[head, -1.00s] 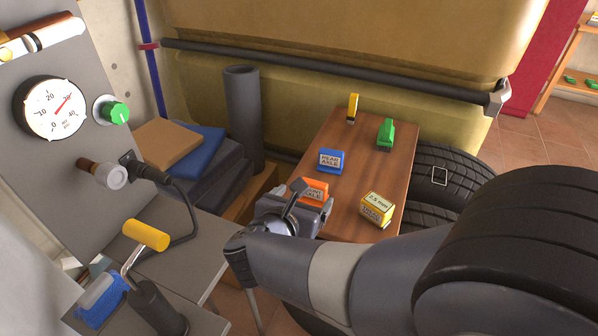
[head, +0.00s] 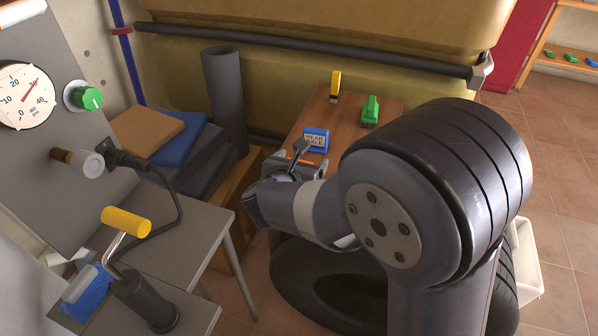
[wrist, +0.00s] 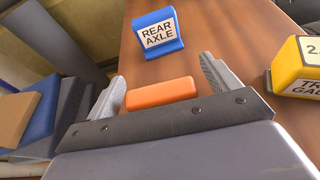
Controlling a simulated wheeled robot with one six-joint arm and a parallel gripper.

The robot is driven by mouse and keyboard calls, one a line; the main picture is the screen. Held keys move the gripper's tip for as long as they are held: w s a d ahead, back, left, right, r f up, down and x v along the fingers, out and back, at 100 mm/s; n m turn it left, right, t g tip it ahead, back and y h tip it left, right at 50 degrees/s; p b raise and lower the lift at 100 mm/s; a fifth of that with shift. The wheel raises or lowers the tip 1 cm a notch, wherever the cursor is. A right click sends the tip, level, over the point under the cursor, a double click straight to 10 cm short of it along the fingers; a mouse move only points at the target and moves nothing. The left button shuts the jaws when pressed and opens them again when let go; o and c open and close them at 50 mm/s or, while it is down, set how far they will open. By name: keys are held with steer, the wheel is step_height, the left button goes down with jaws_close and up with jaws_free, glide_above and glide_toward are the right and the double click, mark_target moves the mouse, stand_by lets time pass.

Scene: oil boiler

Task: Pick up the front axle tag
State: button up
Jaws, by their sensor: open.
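The orange tag (wrist: 162,94), the front axle tag by the task, lies on the wooden bench top (wrist: 215,25). In the wrist view it sits between the two fingers of my open gripper (wrist: 163,88), with a gap on each side. Its label is hidden from this angle. In the head view only an orange sliver (head: 303,161) shows behind my gripper (head: 300,165). The blue REAR AXLE tag (wrist: 158,33) stands just beyond it, also seen in the head view (head: 315,139).
A yellow gauge block (wrist: 298,68) stands right of my gripper. A green block (head: 370,111) and a yellow upright piece (head: 335,87) stand farther back on the bench. A dark upright tube (head: 224,100) and stacked boards (head: 190,150) are to the left. Tyres (head: 335,290) lie below.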

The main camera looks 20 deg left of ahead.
steer(key=c, duration=1)
steer(key=shift+r, duration=0.1)
steer(key=shift+c, duration=0.2)
